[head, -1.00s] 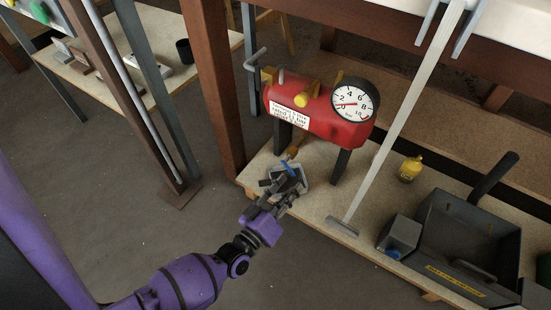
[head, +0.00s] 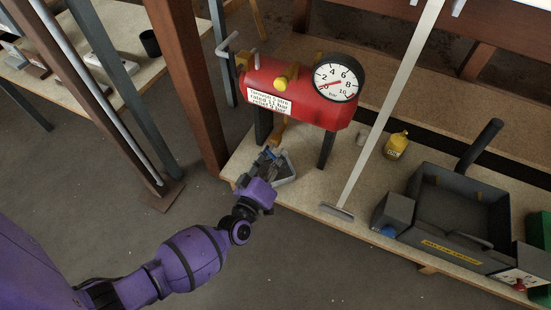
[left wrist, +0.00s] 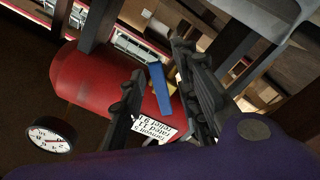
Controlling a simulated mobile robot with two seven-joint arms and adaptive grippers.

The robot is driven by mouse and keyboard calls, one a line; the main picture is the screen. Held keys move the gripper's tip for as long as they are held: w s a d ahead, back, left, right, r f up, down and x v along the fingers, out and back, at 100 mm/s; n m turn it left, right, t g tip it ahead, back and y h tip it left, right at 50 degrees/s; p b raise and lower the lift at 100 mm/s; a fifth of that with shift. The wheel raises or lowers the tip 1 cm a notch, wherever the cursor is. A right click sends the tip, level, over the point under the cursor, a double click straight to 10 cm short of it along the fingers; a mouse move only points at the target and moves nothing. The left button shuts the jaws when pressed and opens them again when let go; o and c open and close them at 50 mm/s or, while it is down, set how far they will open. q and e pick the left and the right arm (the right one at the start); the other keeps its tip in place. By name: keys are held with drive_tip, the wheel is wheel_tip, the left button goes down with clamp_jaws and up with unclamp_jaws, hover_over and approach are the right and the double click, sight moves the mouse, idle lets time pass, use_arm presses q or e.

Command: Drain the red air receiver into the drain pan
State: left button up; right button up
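The red air receiver (head: 300,95) stands on dark legs on the low bench, with a white label and a round gauge (head: 337,78) whose red needle lies near the low end. My right gripper is out of view.
A yellow bottle (head: 396,145) and a grey bin (head: 455,215) stand on the bench to the right. A pale slanted pole (head: 388,115) rises in front. A brown post (head: 190,90) stands close left of the receiver.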

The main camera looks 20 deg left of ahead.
use_arm(q)
drive_tip(key=shift+c, duration=0.5)
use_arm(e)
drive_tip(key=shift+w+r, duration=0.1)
use_arm(q)
clamp_jaws()
drive_tip(key=shift+m+p, duration=0.3)
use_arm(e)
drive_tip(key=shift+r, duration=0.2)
use_arm(q)
drive_tip(key=m, duration=0.1)
drive_tip(key=m+p, duration=0.1)
drive_tip(key=shift+a+f+m+p, duration=0.25)
drive_tip(key=shift+a+m+p, duration=0.05)
drive_tip(key=shift+a+m, duration=0.1)
drive_tip(key=shift+a+f+m+p, duration=0.15)
drive_tip(key=shift+m+p, duration=0.1)
drive_tip(key=shift+m, duration=0.5)
drive_tip(key=shift+a+m+p, duration=0.15)
drive_tip(key=shift+m+p, duration=0.1)
drive_tip(key=shift+m, duration=0.45)
drive_tip(key=shift+a+f+m+p, duration=0.15)
drive_tip(key=shift+m+p, duration=0.1)
drive_tip(key=shift+m, duration=0.5)
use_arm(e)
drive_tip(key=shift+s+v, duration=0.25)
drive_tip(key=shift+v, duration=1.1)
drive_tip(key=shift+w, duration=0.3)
